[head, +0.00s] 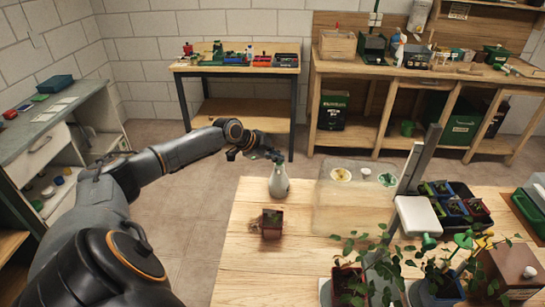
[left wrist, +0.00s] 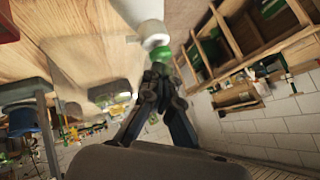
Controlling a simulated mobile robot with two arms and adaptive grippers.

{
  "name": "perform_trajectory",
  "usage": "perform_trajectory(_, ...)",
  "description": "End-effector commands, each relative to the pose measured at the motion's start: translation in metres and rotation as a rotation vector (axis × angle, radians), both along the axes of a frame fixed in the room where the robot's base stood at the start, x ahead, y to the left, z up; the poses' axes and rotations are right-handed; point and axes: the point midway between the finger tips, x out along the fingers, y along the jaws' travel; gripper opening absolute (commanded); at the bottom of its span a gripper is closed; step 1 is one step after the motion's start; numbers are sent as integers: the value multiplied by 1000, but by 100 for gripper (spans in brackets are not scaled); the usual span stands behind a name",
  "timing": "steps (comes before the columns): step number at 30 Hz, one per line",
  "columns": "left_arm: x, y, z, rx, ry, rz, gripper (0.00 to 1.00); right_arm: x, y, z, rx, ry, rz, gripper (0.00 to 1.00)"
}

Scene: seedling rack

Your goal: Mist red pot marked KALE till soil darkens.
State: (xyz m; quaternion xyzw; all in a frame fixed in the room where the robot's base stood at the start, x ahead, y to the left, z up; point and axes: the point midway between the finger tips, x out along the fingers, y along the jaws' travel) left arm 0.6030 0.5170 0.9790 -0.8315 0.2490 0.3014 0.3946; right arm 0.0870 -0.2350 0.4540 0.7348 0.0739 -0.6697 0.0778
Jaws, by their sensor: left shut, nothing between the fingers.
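A small dark red pot (head: 271,232) with a little seedling stands on the wooden table; I cannot read any mark on it. A pale spray bottle (head: 278,181) with a green head stands upright behind it near the table's far edge. My left gripper (head: 268,154) is at the bottle's head. In the left wrist view the gripper's fingers (left wrist: 160,76) are together, their tips close to the green head (left wrist: 158,56) below the white bottle (left wrist: 150,32). I cannot tell whether they touch it. My right gripper is not in view.
Another red pot (head: 347,287) with a leafy plant stands at the table's front. A tray of seedlings (head: 455,203) sits behind a grey post (head: 421,160). A translucent mat (head: 345,213) lies right of the bottle. The table's left front is clear.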

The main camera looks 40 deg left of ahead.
Motion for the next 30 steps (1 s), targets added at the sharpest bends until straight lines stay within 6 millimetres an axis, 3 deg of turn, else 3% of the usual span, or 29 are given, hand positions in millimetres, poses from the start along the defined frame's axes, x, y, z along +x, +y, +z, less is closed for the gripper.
perform_trajectory(17, 0, 0, 57, 1, -1, 0, 0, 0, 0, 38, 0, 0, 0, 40)
perform_trajectory(30, 0, 0, 59, 0, -1, 1, 0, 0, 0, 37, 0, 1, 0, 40)
